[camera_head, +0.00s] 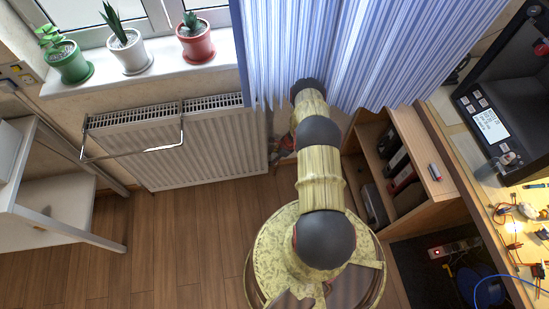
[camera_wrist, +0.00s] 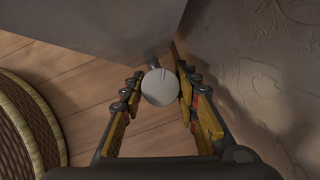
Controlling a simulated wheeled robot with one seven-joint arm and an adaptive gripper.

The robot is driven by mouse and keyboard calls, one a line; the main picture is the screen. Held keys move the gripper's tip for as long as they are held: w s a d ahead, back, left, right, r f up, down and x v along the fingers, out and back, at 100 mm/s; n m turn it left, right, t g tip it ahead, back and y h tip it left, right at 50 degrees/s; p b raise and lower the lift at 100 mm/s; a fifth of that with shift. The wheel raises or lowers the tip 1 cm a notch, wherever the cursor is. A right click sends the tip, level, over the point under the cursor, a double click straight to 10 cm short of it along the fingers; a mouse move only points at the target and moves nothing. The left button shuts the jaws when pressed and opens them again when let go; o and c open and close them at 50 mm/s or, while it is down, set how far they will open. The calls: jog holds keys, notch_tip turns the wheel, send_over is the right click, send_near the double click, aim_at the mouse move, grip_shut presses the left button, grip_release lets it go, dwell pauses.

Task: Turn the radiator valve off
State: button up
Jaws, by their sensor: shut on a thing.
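The radiator valve (camera_wrist: 160,87) shows in the wrist view as a round white knob with a short mark on its face. It sits between the two fingers of my gripper (camera_wrist: 158,92), which is shut on it, one finger on each side. A grey pipe piece shows just above the knob. In the head view the radiator (camera_head: 180,145) is a white ribbed panel under the window. My gripper (camera_head: 284,148) is at its right end, partly hidden by my arm, and the valve cannot be made out there.
A blue curtain (camera_head: 350,45) hangs beside and behind my arm. A wooden shelf with binders (camera_head: 400,165) stands to the right. Potted plants line the windowsill (camera_head: 140,78). A wicker object (camera_wrist: 25,130) is at left in the wrist view.

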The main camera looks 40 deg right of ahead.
aim_at(275, 155)
jog(key=shift+n, duration=0.3)
jog(key=shift+n+g+y, duration=0.3)
jog(key=shift+n+g, duration=0.15)
jog(key=shift+n, duration=0.85)
jog(key=shift+n+g+y, duration=0.3)
jog(key=shift+n+g, duration=0.15)
jog(key=shift+n, duration=0.85)
jog(key=shift+d, duration=0.1)
jog(key=shift+w, duration=0.1)
jog(key=o, duration=1.1)
jog(key=shift+o, duration=0.2)
notch_tip(275, 155, up, 10)
jog(key=shift+c, duration=0.6)
